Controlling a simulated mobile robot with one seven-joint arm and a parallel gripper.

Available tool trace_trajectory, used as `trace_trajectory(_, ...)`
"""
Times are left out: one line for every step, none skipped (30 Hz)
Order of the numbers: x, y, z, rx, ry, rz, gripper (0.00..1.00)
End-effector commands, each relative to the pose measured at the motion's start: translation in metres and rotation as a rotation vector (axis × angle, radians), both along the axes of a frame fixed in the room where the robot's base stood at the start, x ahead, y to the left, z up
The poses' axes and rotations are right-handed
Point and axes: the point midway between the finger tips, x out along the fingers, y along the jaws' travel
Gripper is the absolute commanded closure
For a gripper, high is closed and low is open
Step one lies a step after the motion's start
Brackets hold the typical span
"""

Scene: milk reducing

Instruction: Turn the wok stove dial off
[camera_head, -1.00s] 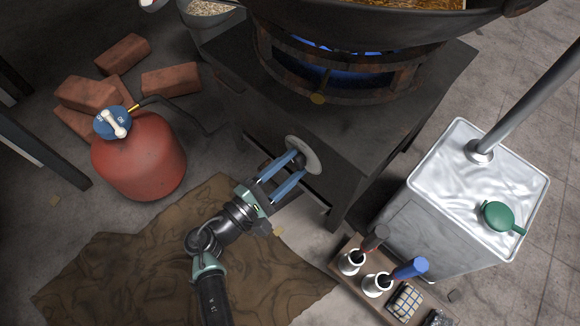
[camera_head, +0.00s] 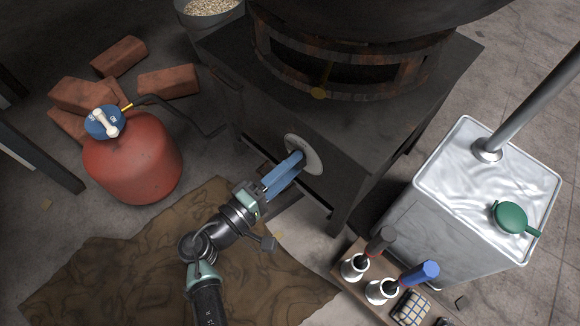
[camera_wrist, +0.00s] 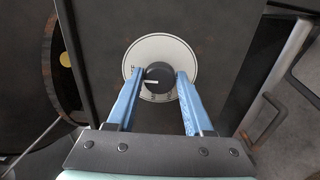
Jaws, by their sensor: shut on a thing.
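The wok stove (camera_head: 350,140) is a dark metal box with a rusty burner ring on top. No flame shows in the ring. Its dial is a black knob (camera_wrist: 158,77) on a round white plate (camera_head: 311,154) on the stove's front. In the wrist view the white mark on the knob points left, and part of the plate's lettering is hidden. My gripper (camera_head: 297,157) is at the plate, its two blue fingers on either side of the knob.
A red gas tank (camera_head: 134,158) with a blue-and-white valve stands left, near several bricks (camera_head: 119,56). A metal container (camera_head: 480,190) with a green cap stands right. A wooden tray (camera_head: 347,272) with bottles is front right. A brown cloth (camera_head: 130,265) lies on the floor.

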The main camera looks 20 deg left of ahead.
Motion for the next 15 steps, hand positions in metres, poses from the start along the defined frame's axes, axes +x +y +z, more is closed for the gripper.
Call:
trace_trajectory(-0.0010, 0.0016, -0.0009, 0.005, 0.000, 0.005, 1.00)
trace_trajectory(-0.0010, 0.0016, -0.0009, 0.006, 0.000, 0.005, 1.00)
trace_trajectory(-0.0010, 0.0017, -0.0008, 0.007, -0.001, 0.005, 1.00)
trace_trajectory(-0.0010, 0.0017, -0.0007, 0.008, -0.001, 0.005, 1.00)
trace_trajectory(-0.0010, 0.0017, -0.0007, 0.008, -0.001, 0.005, 1.00)
trace_trajectory(-0.0010, 0.0017, -0.0006, 0.008, -0.001, 0.005, 1.00)
trace_trajectory(-0.0009, 0.0018, -0.0006, 0.008, -0.001, 0.005, 1.00)
trace_trajectory(-0.0010, 0.0017, -0.0006, 0.008, -0.001, 0.005, 1.00)
trace_trajectory(-0.0009, 0.0018, -0.0006, 0.008, -0.001, 0.005, 1.00)
trace_trajectory(-0.0009, 0.0018, -0.0006, 0.008, -0.001, 0.005, 1.00)
trace_trajectory(-0.0009, 0.0018, -0.0006, 0.008, -0.001, 0.005, 1.00)
trace_trajectory(-0.0009, 0.0018, -0.0006, 0.008, -0.001, 0.005, 1.00)
trace_trajectory(-0.0009, 0.0018, -0.0006, 0.008, -0.001, 0.005, 0.43)
trace_trajectory(-0.0009, 0.0018, -0.0006, 0.007, -0.001, 0.005, 0.38)
trace_trajectory(-0.0009, 0.0017, -0.0005, 0.007, -0.001, 0.005, 0.30)
